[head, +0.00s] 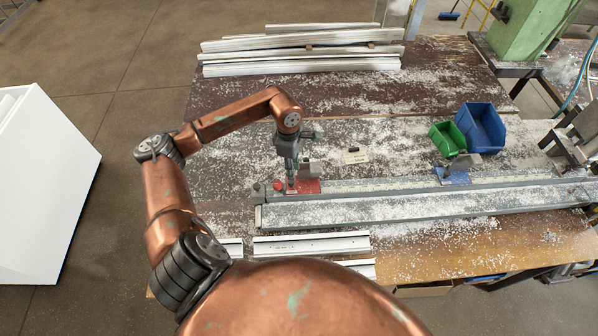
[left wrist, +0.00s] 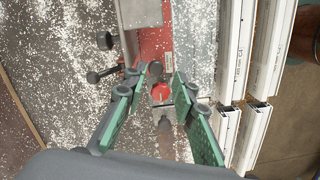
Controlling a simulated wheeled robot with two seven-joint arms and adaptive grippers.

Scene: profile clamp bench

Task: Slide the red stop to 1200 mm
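The red stop (head: 308,187) sits near the left end of the long grey rail (head: 400,205) on the bench. In the left wrist view the red stop (left wrist: 153,45) runs up from between my fingers, with a round red knob (left wrist: 160,92) and dark levers beside it. My left gripper (head: 291,184) points down over the left part of the stop. In the left wrist view its green-padded fingers (left wrist: 158,84) are apart, one on each side of the knob. I cannot tell whether they touch anything. My right gripper is in neither view.
A blue stop (head: 455,175) sits farther right along the rail. Green (head: 447,139) and blue (head: 481,128) bins stand behind it. A small label (head: 355,156) lies behind the rail. White profiles lie at the back (head: 300,50) and front (head: 312,244). Pale chips cover the bench.

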